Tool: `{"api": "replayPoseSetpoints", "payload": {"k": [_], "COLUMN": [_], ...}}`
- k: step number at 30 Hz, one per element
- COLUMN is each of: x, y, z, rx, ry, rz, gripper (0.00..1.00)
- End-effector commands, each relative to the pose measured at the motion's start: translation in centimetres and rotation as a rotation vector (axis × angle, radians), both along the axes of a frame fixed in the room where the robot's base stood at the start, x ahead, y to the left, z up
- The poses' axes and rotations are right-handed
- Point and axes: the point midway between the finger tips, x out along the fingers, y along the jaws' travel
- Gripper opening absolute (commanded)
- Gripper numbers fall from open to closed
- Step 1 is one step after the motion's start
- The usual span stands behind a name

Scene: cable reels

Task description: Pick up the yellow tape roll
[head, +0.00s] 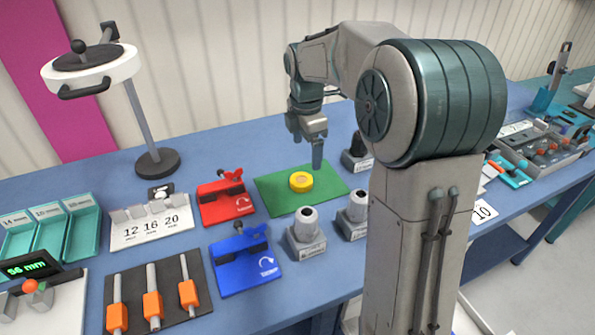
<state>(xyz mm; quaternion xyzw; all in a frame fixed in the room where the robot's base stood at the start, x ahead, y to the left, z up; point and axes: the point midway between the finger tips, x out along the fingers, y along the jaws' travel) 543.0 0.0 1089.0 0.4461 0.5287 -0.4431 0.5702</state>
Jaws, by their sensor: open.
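The yellow tape roll (301,181) lies flat on a green mat (275,199) in the middle of the blue table, in the head view. My gripper (317,160) is above and slightly right of the roll, pointing down. It is open, with no object seen between its fingers. It looks apart from the roll, though the exact height gap is hard to judge.
Grey block fixtures (305,235) stand in front of the mat. A red clamp (227,202) and a blue clamp (243,261) are to its left. A ring lamp (157,163) stands at the back left. My arm hides part of the right side.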

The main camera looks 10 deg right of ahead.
Motion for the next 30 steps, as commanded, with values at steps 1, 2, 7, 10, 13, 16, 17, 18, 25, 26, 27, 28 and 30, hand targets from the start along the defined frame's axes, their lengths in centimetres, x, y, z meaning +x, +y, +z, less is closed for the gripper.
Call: {"api": "replayPoseSetpoints", "payload": {"k": [1, 2, 7, 10, 13, 16, 17, 18, 25, 26, 27, 28, 30], "x": [1.5, 2.2, 5.0, 5.8, 6.0, 6.0, 5.9, 5.9, 6.0, 6.0, 6.0, 6.0, 6.0], "y": [-0.2, -0.2, -0.5, -0.6, -0.6, -0.6, -0.6, -0.6, -0.6, -0.6, -0.6, -0.6, -0.6], "z": [-0.1, -0.2, -0.9, -1.2, -2.1, -3.8, -4.4, -5.2, -9.1, -9.3, -9.6, -9.8, -10.1], "rx": [0.003, 0.004, 0.016, 0.020, 0.022, 0.023, 0.022, 0.022, 0.022, 0.022, 0.022, 0.021, 0.021], "ry": [0.017, 0.024, 0.048, 0.054, 0.058, 0.062, 0.061, 0.062, 0.059, 0.058, 0.058, 0.057, 0.056], "rz": [0.088, 0.143, 0.377, 0.448, 0.477, 0.482, 0.481, 0.481, 0.480, 0.479, 0.479, 0.479, 0.479], "gripper": [0.85, 0.85, 0.85, 0.85, 0.85, 0.85, 0.85, 0.85, 0.85, 0.85, 0.85, 0.85, 0.85]}}
